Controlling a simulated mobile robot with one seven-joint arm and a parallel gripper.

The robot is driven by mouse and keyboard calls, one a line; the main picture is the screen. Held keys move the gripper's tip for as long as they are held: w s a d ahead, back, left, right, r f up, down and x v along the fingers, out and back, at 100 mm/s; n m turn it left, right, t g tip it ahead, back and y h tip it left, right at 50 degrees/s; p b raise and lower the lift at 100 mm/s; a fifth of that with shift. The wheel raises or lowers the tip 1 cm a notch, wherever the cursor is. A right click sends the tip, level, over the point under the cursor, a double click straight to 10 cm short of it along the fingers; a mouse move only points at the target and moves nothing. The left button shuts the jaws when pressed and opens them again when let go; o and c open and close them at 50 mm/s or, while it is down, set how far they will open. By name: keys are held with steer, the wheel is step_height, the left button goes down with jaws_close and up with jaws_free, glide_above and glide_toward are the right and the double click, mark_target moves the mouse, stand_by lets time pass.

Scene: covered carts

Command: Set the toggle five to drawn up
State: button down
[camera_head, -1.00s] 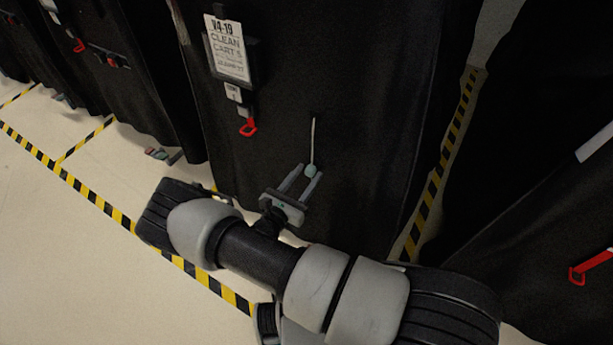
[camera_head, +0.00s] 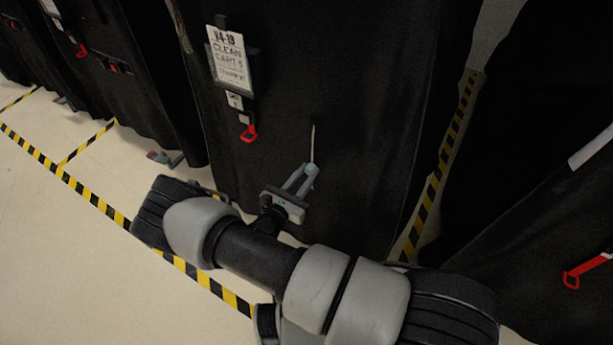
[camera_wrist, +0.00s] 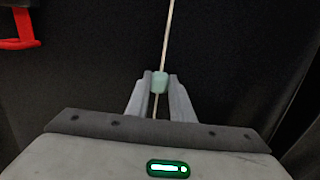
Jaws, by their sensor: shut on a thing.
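The toggle (camera_head: 312,169) is a small pale green bead on a light cord (camera_head: 313,140) that hangs down the front of the black cart cover (camera_head: 350,100). In the wrist view the toggle (camera_wrist: 159,82) sits between the fingertips. The cord (camera_wrist: 167,40) runs up from it out of the frame, and a short piece shows below it between the fingers.
A red pull handle (camera_head: 249,132) hangs below the label holder (camera_head: 229,60), up and left of my gripper. Other covered carts stand at left and right. Yellow-black tape (camera_head: 215,287) marks the pale floor (camera_head: 60,250).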

step_height(320, 180, up, 8)
steer(key=p, duration=0.3)
steer(key=shift+p, duration=0.35)
steer(key=shift+f, duration=0.1)
steer(key=c, duration=1.5)
jaws_free()
steer(key=v, duration=1.7)
steer(key=shift+s+a, duration=0.1)
steer(key=shift+s, duration=0.15)
